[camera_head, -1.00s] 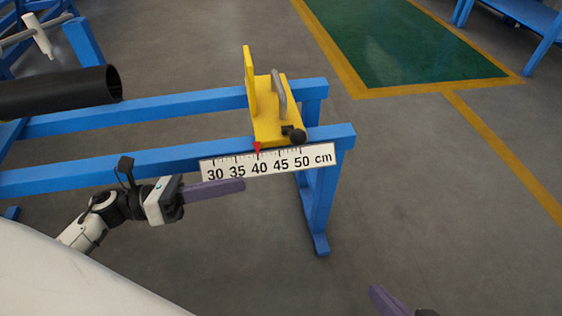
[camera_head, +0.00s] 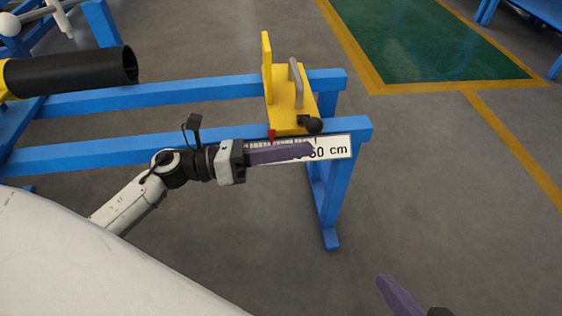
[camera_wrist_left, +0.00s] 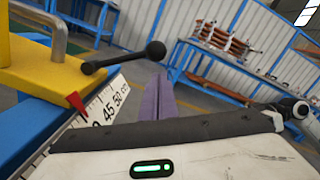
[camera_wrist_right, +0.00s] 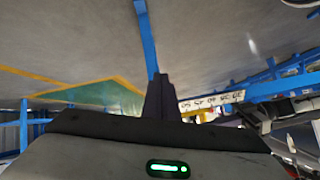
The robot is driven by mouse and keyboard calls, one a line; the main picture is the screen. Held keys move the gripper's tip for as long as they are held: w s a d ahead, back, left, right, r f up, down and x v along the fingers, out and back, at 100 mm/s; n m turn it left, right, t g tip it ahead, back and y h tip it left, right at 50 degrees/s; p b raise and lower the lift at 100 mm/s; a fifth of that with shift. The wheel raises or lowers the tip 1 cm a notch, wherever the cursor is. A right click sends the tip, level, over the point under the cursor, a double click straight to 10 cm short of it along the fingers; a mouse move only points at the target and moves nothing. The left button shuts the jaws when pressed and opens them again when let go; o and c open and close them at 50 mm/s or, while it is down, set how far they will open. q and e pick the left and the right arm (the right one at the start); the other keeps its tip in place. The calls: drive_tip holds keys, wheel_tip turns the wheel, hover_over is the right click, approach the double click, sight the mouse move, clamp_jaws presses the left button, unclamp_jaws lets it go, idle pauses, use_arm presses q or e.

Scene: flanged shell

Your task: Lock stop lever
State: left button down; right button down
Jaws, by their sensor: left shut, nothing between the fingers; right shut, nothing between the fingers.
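The yellow stop (camera_head: 285,112) sits on the blue rails, with an upright plate and a grey handle (camera_head: 296,80). Its lever is a short black rod ending in a black ball knob (camera_head: 313,125), at the stop's near right corner. In the left wrist view the lever (camera_wrist_left: 118,61) runs from the yellow body to its knob. My left gripper (camera_head: 312,150) is shut and empty, just in front of the scale and below the knob, apart from it in the head view. My right gripper (camera_head: 388,282) is shut and empty at the lower right, well away from the stop.
The white scale (camera_head: 338,148) is partly covered by my left fingers; a red pointer (camera_head: 271,134) stands above it. A black pipe (camera_head: 75,73) lies at the left. Blue rails (camera_head: 130,153) run beneath the stop. The floor right of the frame is clear.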

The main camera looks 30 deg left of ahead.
use_arm(q)
drive_tip(key=shift+w+a+r, duration=0.1)
drive_tip(key=shift+w+r, duration=0.25)
drive_tip(key=shift+r, duration=0.2)
drive_tip(key=shift+r, duration=0.15)
use_arm(e)
drive_tip(key=shift+r, duration=0.1)
